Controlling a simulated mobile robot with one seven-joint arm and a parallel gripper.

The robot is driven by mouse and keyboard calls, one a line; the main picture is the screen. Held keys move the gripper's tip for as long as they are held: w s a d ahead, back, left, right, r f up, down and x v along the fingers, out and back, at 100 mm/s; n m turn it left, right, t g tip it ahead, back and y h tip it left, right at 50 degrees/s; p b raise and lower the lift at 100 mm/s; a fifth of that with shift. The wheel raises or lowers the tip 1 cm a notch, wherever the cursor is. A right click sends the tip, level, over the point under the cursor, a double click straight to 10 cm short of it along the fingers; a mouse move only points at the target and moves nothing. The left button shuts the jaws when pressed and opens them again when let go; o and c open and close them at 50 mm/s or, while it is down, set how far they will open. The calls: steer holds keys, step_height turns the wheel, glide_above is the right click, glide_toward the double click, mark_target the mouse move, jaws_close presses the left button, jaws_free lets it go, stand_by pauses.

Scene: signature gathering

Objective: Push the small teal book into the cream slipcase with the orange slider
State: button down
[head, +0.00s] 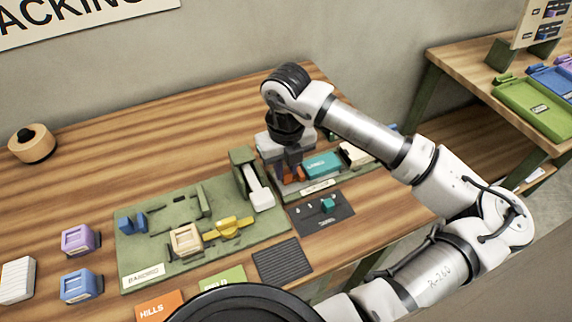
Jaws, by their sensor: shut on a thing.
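The small teal book (322,164) lies flat in a green fixture (292,193) at the back right of the table, with pale lettering on top. The cream slipcase (353,153) is at its right in the same fixture; the arm partly hides it. I cannot tell whether the book's end is inside the slipcase. The orange slider (299,174) is at the book's left, touching or very close to it. My gripper (290,172) points down over the slider and is shut on it. Its fingers hide part of the slider.
A green board (150,245) with yellow clamps (228,226) and a white-handled lever (258,192) lies left of the fixture. A dark plate (322,220) with a small teal block is in front. Purple and blue blocks stand at left. A second table is at right.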

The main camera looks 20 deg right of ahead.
mark_target(334, 159)
steer(key=shift+d+f+b, duration=0.1)
steer(key=shift+d+b, duration=0.2)
steer(key=shift+b, duration=0.05)
steer(key=d+b, duration=0.3)
steer(key=d, duration=0.2)
steer(key=d+b, duration=0.4)
steer(key=d, duration=0.2)
steer(key=shift+w, duration=0.2)
steer(key=shift+d+r, duration=0.25)
steer(key=shift+d, duration=0.05)
steer(key=c, duration=1.3)
jaws_free()
steer(key=shift+d, duration=0.15)
steer(key=shift+f, duration=0.1)
step_height(334, 159, up, 14)
steer(key=shift+f+b, duration=0.1)
steer(key=shift+b, duration=1)
